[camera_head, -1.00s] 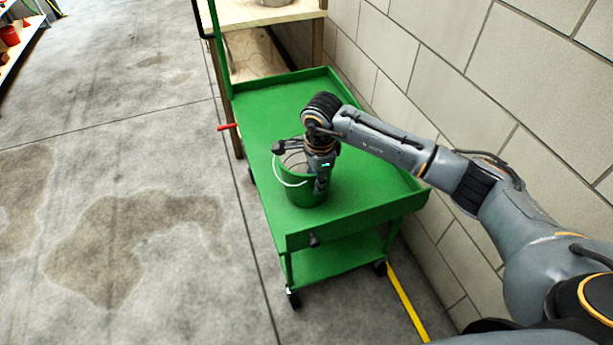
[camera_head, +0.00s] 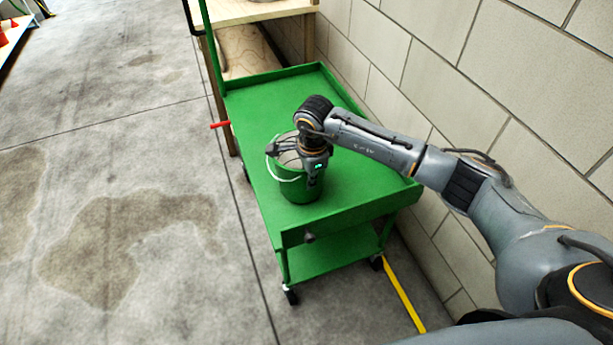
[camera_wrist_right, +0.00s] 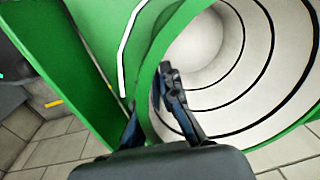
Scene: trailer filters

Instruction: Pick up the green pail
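The green pail (camera_head: 300,189) stands upright on the top shelf of the green cart (camera_head: 345,193). Its thin pale wire handle hangs down its left side in the head view. My right gripper (camera_head: 312,172) is at the pail's right side. In the right wrist view, its fingers (camera_wrist_right: 161,88) are close together on the pail's green rim, one inside and one outside, with the wall pinched between them. The pail's light, ringed inside (camera_wrist_right: 225,75) shows empty. The exact contact at the fingertips is partly hidden. My left gripper is not in view.
A block wall (camera_head: 440,75) runs along the cart's right side. A wooden shelf unit (camera_head: 265,12) stands behind the cart. A red handle (camera_head: 220,125) sticks out at the cart's left. The concrete floor (camera_head: 130,140) to the left is open.

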